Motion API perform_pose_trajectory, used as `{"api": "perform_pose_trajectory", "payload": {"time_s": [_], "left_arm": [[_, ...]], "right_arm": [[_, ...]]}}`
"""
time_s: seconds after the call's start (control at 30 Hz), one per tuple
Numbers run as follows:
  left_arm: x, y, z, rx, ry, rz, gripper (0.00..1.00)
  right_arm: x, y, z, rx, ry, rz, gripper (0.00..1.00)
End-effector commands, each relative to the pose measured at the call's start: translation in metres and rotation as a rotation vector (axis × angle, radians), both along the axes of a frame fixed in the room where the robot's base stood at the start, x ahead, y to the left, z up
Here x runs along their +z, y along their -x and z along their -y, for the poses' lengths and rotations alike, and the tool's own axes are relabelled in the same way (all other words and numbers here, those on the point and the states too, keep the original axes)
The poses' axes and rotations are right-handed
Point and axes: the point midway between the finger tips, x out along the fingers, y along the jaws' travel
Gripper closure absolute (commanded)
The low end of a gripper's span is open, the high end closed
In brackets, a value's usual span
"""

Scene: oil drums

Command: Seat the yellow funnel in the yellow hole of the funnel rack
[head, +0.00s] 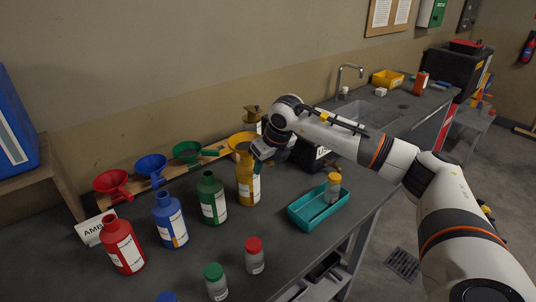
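The yellow funnel (237,139) shows at the right end of the wooden funnel rack (124,190), just behind the top of the yellow bottle (248,182). My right gripper (259,153) is right beside the funnel and the bottle's top, pointing left. Its fingertips are small and partly hidden, so I cannot tell whether they hold the funnel. The yellow hole is hidden, and I cannot tell whether the funnel is in it. The red funnel (111,182), blue funnel (151,166) and green funnel (187,151) sit along the rack. My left gripper is out of view.
Red (122,246), blue (170,220) and green (212,200) bottles stand before the rack. A teal tray (311,221) holds a yellow-capped jar (332,188). Red-capped (254,258) and green-capped (216,284) jars stand in front. A sink (370,112) lies behind my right arm.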

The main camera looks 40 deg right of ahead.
Motion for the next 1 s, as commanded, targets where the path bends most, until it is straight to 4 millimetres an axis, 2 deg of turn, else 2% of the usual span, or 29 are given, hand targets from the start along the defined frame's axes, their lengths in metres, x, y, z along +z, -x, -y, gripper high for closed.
{"api": "perform_pose_trajectory", "payload": {"time_s": [0.23,0.5,1.0], "left_arm": [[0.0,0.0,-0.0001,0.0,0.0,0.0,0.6],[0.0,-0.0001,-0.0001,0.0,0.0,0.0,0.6],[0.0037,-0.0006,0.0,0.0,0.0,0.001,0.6]], "right_arm": [[-0.0011,-0.0004,-0.0001,0.001,0.0,0.0,0.6],[-0.0007,-0.0003,-0.0002,0.001,0.0,0.0,1.0],[0.0061,-0.0005,-0.0003,0.001,-0.001,0.001,1.0]]}}
